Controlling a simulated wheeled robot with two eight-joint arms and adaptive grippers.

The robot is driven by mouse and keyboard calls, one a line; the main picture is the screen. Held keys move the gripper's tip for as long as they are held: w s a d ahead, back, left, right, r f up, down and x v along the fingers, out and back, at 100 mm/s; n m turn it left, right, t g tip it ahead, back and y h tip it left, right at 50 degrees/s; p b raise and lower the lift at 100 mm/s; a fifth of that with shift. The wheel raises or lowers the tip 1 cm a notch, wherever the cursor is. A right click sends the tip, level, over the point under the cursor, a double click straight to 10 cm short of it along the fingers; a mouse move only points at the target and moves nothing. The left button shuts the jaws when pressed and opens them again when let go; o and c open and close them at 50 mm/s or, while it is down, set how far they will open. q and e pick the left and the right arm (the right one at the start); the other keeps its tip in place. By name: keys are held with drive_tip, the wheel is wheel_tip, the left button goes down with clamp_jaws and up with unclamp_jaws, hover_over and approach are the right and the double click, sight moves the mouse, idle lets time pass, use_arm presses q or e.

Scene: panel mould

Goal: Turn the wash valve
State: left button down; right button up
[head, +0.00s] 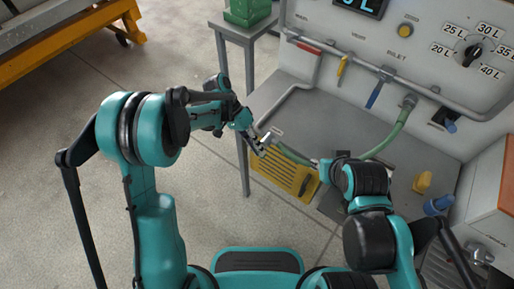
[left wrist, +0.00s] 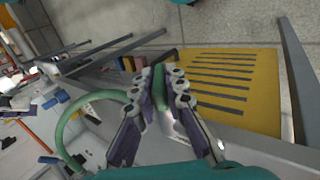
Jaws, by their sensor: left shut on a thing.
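Several small levers hang on the grey panel (head: 420,65): a red one (head: 307,47), a yellow one (head: 342,66) and a blue one (head: 374,96). The small labels above them are hard to read, so I cannot tell which is the wash valve. A green hose (head: 397,130) curves from a fitting at the panel down to the left. My left gripper (head: 264,144) is shut on the hose, well left of and below the levers; in the left wrist view the hose (left wrist: 72,123) runs between its fingers. My right gripper's fingers are mostly hidden near the hose by its own wrist.
A black dial (head: 473,51) marked in litres sits at the panel's upper right. A grey pipe (head: 340,56) crosses the panel. A slatted yellow unit (head: 283,174) stands below the worktop edge. A yellow piece (head: 422,182) and a blue one (head: 437,205) stand at right.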

use_arm(q)
drive_tip(key=c, duration=1.6)
unclamp_jaws()
drive_tip(key=shift+o, duration=0.2)
drive_tip(key=v, duration=1.2)
